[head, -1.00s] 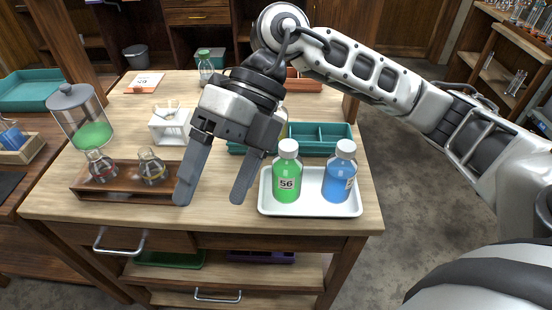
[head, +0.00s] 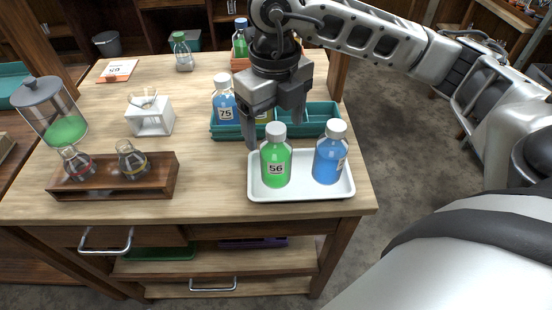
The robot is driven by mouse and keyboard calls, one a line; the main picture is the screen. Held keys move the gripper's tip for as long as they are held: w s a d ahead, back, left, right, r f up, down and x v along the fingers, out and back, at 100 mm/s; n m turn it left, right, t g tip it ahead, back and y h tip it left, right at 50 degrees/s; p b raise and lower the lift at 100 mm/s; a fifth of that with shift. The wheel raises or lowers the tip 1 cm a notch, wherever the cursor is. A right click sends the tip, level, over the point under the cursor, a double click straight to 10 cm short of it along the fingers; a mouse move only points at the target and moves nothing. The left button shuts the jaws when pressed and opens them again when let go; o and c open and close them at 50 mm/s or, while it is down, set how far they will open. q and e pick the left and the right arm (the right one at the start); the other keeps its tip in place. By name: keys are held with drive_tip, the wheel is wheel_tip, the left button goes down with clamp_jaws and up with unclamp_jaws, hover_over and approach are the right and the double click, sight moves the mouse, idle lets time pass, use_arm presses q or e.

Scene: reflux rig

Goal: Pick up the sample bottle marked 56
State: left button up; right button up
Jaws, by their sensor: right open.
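The sample bottle marked 56 (head: 276,160) is green with a white cap and a "56" label. It stands upright on the left part of a white tray (head: 310,192). My right gripper (head: 272,130) points down just behind and above this bottle, with its fingers apart. One finger is left of the cap; the other is to the right and farther back. I cannot tell whether either touches the bottle. A blue bottle (head: 328,155) with a white cap stands beside it on the tray. My left gripper is not in view.
Behind the tray is a teal divided rack (head: 318,112) with a blue bottle marked 75 (head: 224,100). A wooden flask holder (head: 115,186), a white stand (head: 150,118) and a jar with green contents (head: 55,115) are on the left. The table's front centre is clear.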

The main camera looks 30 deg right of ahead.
sight(276, 146)
drive_tip(key=shift+s+f+p, duration=0.15)
drive_tip(key=shift+f+p, duration=0.25)
drive_tip(key=shift+f, duration=2.4)
drive_tip(key=c, duration=1.3)
drive_tip(key=shift+r, duration=0.15)
